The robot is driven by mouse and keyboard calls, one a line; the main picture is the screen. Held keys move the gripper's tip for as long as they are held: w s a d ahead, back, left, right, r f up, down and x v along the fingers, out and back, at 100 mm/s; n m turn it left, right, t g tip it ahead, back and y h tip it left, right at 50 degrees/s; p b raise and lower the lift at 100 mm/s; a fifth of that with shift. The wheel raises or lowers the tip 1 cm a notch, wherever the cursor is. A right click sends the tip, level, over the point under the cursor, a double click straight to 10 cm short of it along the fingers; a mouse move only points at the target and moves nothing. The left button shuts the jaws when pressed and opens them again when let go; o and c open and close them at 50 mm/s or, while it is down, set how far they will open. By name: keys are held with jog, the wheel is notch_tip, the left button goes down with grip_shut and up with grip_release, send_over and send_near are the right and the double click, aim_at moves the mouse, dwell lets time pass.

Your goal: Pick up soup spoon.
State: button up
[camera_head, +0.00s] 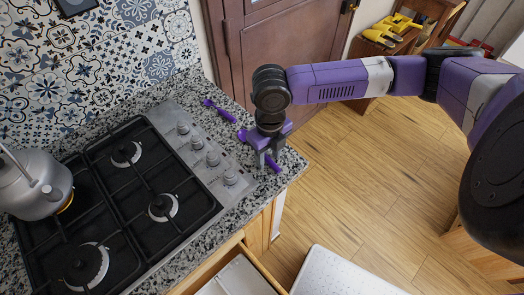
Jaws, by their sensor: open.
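A slim purple utensil (219,110), spoon-like in shape, lies on the granite counter behind the stove's knobs. A second purple utensil (274,166) lies near the counter's right corner, with much of it hidden by my gripper. I cannot tell which of the two is the soup spoon. My gripper (265,164) points down at the counter corner, right over the second utensil. Its jaws are open, and the fingers are on or close beside that utensil; whether they touch it is not clear.
A gas stove (140,190) with black grates fills the counter's left. A grey kettle (35,185) stands on it. A drawer (238,275) is open below the counter. A brown door (270,50) stands behind. Yellow items (392,30) sit on a wooden chair at the back right.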

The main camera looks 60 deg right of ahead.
grip_shut()
jog(key=shift+r, duration=0.1)
dwell(0.3)
